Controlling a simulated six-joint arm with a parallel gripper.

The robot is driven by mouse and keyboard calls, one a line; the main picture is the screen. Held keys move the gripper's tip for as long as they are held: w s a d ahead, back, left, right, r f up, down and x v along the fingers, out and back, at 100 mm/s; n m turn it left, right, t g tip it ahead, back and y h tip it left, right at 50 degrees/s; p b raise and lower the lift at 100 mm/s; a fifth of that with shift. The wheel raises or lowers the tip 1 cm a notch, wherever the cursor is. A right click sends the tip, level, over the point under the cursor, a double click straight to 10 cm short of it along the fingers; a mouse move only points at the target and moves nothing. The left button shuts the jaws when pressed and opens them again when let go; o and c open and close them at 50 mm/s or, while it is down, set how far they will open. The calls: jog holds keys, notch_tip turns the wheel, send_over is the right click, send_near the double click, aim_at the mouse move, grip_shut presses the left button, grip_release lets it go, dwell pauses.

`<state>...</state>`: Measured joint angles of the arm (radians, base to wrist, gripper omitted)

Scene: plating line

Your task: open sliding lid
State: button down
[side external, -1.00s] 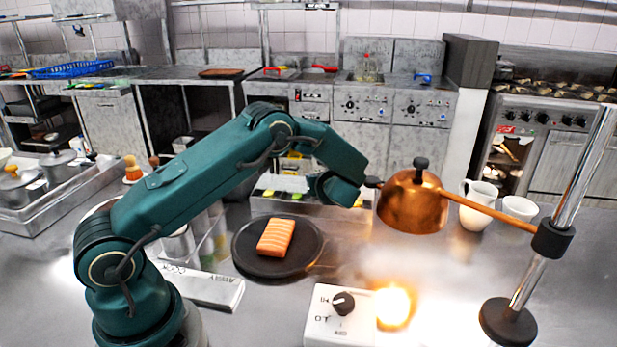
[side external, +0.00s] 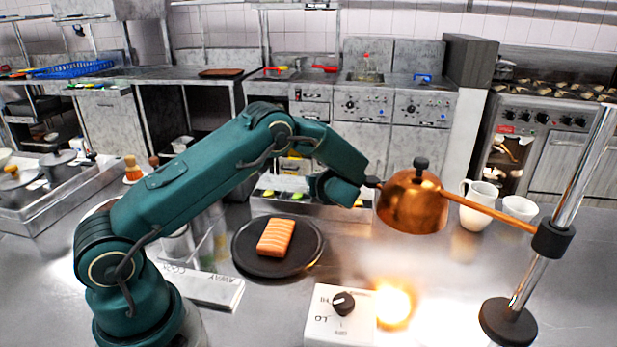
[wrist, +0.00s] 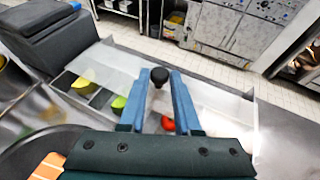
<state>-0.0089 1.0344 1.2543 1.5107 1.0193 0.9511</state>
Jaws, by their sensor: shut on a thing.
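A long metal bin (wrist: 251,125) with compartments lies below my gripper (wrist: 159,82) in the wrist view. It also shows behind the dark plate in the side view (side external: 262,207). A black round knob (wrist: 159,75) sits between my fingertips, and my gripper is shut on it. The knob appears to belong to the sliding lid, a pale panel whose edges I cannot make out clearly. Yellow (wrist: 82,85), green (wrist: 118,103) and red (wrist: 167,123) pieces show in the bin. In the side view my fingertips are hidden.
A copper heat lamp (side external: 405,212) hangs close to the right of my wrist, on a chrome post (side external: 550,230). A dark round plate (side external: 308,262) with a salmon piece (side external: 275,238) and a white control box (side external: 325,325) stand in front. White cups (side external: 480,205) stand at the right.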

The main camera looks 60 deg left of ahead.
jog(key=shift+w+a, duration=0.1)
dwell(0.4)
jog(key=shift+w+a, duration=1.2)
jog(key=c, duration=0.6)
grip_release()
jog(key=shift+c, duration=0.2)
jog(key=shift+d, duration=0.1)
jog(key=shift+v, duration=2.5)
